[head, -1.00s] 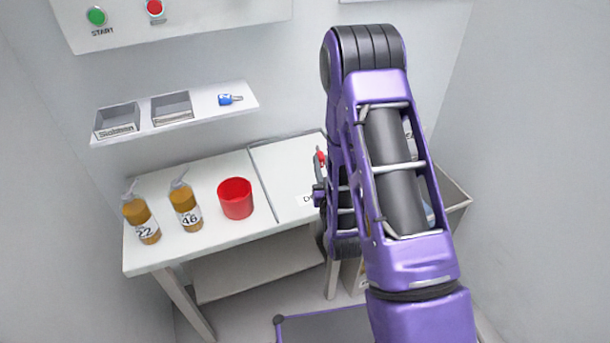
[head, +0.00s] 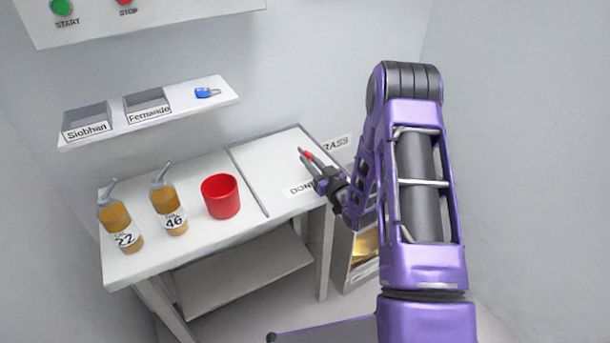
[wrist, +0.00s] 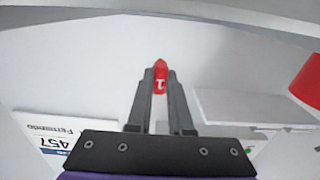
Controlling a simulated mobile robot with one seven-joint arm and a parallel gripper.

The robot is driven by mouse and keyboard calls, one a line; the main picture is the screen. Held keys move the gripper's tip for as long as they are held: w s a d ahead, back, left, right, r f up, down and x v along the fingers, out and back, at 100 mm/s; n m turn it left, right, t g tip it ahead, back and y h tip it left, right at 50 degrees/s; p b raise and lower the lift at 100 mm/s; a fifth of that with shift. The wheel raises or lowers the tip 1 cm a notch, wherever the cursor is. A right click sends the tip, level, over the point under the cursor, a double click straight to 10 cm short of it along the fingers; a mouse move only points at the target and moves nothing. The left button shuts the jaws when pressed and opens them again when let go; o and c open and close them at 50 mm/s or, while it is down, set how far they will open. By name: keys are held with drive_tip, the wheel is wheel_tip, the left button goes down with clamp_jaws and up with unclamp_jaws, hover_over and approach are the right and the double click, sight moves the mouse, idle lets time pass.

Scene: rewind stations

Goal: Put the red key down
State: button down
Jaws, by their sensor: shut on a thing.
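The red key (wrist: 160,78) is held between the two fingers of my gripper (wrist: 160,95) in the wrist view, its red end sticking out past the fingertips with a white mark on it. In the head view my gripper (head: 309,163) is shut on the red key (head: 307,154), above the right part of the white table, over the section labelled "DON..." whose rest my gripper covers. I cannot tell how high above the surface the key is.
A red cup (head: 221,197) stands left of the table's divider (head: 249,180), with two amber bottles, 22 (head: 120,228) and 46 (head: 168,207), farther left. A shelf (head: 190,106) above holds two labelled grey trays and a blue key (head: 207,92). A bin (head: 362,255) stands right of the table.

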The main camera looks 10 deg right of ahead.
sight(310, 180)
drive_tip(key=shift+f+b, duration=0.5)
drive_tip(key=shift+f, duration=2.25)
drive_tip(key=c, duration=0.8)
unclamp_jaws()
drive_tip(key=shift+r, duration=0.1)
drive_tip(key=shift+r, duration=0.1)
